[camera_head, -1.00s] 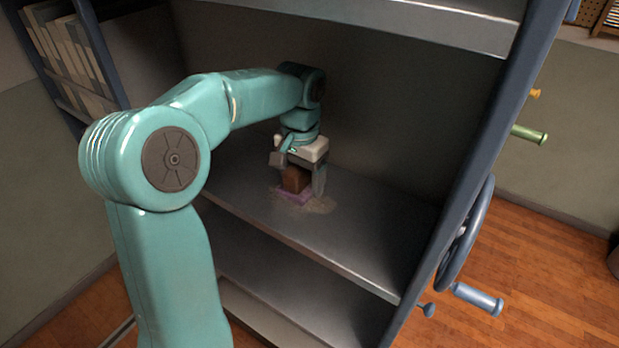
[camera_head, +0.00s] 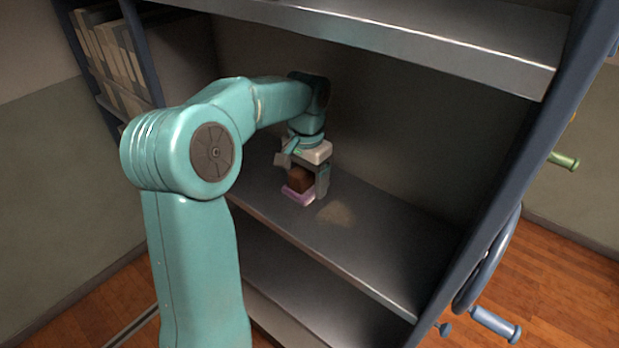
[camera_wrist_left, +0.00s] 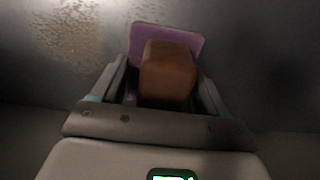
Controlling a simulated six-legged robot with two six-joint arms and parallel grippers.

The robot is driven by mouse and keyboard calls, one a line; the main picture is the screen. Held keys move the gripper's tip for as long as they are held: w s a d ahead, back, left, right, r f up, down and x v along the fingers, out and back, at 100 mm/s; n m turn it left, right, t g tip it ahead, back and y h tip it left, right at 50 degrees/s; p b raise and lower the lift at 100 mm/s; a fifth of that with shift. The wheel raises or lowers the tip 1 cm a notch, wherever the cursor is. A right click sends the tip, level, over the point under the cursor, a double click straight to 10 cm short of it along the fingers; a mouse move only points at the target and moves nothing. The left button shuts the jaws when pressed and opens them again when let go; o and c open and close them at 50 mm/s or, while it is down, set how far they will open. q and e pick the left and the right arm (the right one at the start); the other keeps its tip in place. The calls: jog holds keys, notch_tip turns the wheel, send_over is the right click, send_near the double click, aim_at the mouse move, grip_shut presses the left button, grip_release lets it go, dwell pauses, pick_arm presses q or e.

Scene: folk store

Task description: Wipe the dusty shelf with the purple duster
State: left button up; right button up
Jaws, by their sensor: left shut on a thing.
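The purple duster (camera_head: 297,197) has a brown block handle and a flat purple pad. It is at the middle shelf's surface, and its pad also shows in the left wrist view (camera_wrist_left: 143,38). My left gripper (camera_head: 307,181) is shut on the brown handle from above. The dusty shelf (camera_head: 375,240) is a grey metal board inside the cabinet. A tan dust patch (camera_head: 336,213) lies just right of the duster in the head view. It shows as a speckled patch in the left wrist view (camera_wrist_left: 70,38), apart from the pad. My right gripper is not in view.
An upper shelf (camera_head: 400,38) spans above my arm. A blue upright (camera_head: 510,150) with a handwheel (camera_head: 490,262) bounds the right side. Binders (camera_head: 108,55) stand at the left. The shelf right of the dust is bare.

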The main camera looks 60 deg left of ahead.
aim_at(333, 205)
pick_arm(q)
jog(key=d, duration=0.2)
jog(key=w+d, duration=0.1)
jog(key=shift+d+f, duration=0.1)
jog(key=shift+f, duration=0.2)
jog(key=shift+w+d+f, duration=0.1)
jog(key=shift+w+d, duration=0.05)
jog(key=shift+d, duration=0.55)
jog(key=shift+c, duration=0.5)
jog(key=shift+w+d, duration=0.25)
jog(key=shift+d, duration=0.4)
jog(key=shift+w+d, duration=0.2)
jog(key=shift+d, duration=0.4)
